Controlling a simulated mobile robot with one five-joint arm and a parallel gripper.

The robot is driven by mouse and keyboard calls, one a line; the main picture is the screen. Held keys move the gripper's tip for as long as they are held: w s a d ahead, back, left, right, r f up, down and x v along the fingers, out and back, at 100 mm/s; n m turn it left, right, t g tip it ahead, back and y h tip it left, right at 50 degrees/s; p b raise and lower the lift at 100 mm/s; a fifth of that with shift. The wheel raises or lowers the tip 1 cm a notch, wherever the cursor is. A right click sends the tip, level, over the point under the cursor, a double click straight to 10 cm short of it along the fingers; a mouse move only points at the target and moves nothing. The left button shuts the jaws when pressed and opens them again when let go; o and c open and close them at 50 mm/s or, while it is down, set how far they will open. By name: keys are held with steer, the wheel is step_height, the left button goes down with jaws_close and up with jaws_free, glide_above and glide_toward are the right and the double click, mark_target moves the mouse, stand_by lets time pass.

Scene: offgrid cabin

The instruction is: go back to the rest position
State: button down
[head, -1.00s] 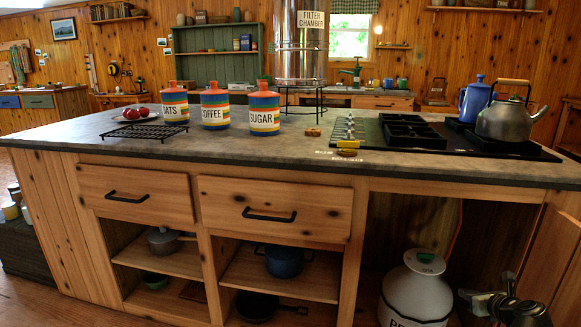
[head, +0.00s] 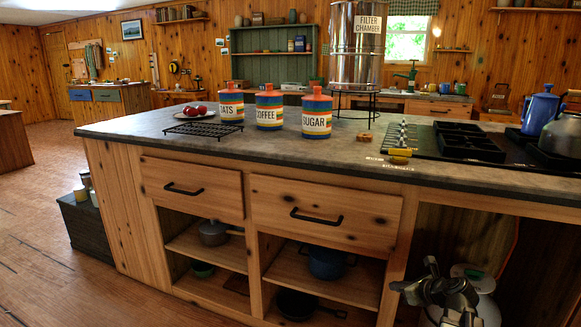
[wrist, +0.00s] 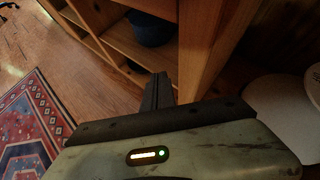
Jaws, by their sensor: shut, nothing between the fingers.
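My gripper (wrist: 159,80) shows in the wrist view as dark fingers pressed together, shut and empty, in front of the cabinet's lower shelves. In the head view my gripper and arm (head: 440,292) are low at the right, in front of the open bay under the counter. They partly cover a white container (head: 478,283) there, whose pale rounded side also shows at the right of the wrist view (wrist: 285,105).
The wooden island (head: 120,200) stands close ahead, with drawers and open shelves holding pots. Canisters (head: 316,115), a black rack (head: 203,130) and a stove (head: 470,145) are on top. Wood floor (head: 40,235) is clear at left. A patterned rug (wrist: 35,125) lies at left in the wrist view.

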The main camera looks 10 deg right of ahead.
steer(key=w+a+f+n+g+y, duration=0.1)
steer(key=a+n, duration=0.2)
steer(key=a, duration=0.5)
steer(key=w+a+f+n+g+y, duration=0.1)
steer(key=w+a+n+g, duration=0.15)
steer(key=a, duration=0.55)
steer(key=s+a+f+n+g+h+p, duration=0.1)
steer(key=s+a+f+n+g, duration=0.25)
steer(key=a+n, duration=0.5)
steer(key=s+a+f+n+g+h+p, duration=0.1)
steer(key=s+a+f+n+g, duration=0.1)
steer(key=s+a+n, duration=0.5)
steer(key=s+d+n+g+h, duration=0.1)
steer(key=s+d+n+h, duration=0.2)
steer(key=n, duration=0.7)
step_height(320, 180, up, 38)
steer(key=n+p, duration=0.1)
steer(key=p, duration=3.6)
steer(key=shift+w+d+f+g+p, duration=0.25)
steer(key=shift+w+d+g+p, duration=0.05)
steer(key=shift+w+d+p, duration=0.1)
steer(key=shift+f, duration=0.1)
